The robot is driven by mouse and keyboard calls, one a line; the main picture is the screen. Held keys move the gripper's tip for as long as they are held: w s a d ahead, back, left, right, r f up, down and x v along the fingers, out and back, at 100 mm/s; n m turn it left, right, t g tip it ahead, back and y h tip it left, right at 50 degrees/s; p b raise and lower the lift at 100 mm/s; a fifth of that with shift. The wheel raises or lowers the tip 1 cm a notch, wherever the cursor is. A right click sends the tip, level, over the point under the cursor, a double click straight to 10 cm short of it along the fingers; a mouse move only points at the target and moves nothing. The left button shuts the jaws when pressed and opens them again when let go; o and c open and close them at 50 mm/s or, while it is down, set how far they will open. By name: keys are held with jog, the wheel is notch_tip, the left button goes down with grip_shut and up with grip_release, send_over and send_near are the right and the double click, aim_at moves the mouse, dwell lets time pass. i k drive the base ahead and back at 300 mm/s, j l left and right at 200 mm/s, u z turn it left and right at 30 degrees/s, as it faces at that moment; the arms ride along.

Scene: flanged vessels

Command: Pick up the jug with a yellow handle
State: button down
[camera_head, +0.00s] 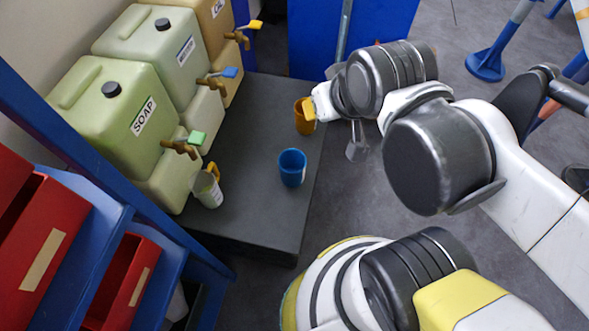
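A small pale jug (207,191) with a yellow handle stands upright on the dark platform (245,205), below the green tap of the SOAP container. A blue cup (292,169) stands to its right on the same platform. An orange cup or jug (302,122) is at the platform's right edge, with a yellow part on its right side. My gripper (335,123) is beside the orange one, well to the right of and away from the pale jug. It is partly hidden by my arm, and I cannot tell whether its fingers are open or touching the orange one.
Green SOAP container (112,120) and two more containers (165,55) (215,18) line the platform's left side; their taps overhang it. A blue frame with red bins (130,275) stands at the lower left. A blue panel (378,20) is behind. The platform's middle is mostly clear.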

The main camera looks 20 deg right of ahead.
aim_at(204, 184)
jog(key=k+j+u, duration=0.15)
jog(key=k, duration=0.85)
jog(key=l, duration=0.1)
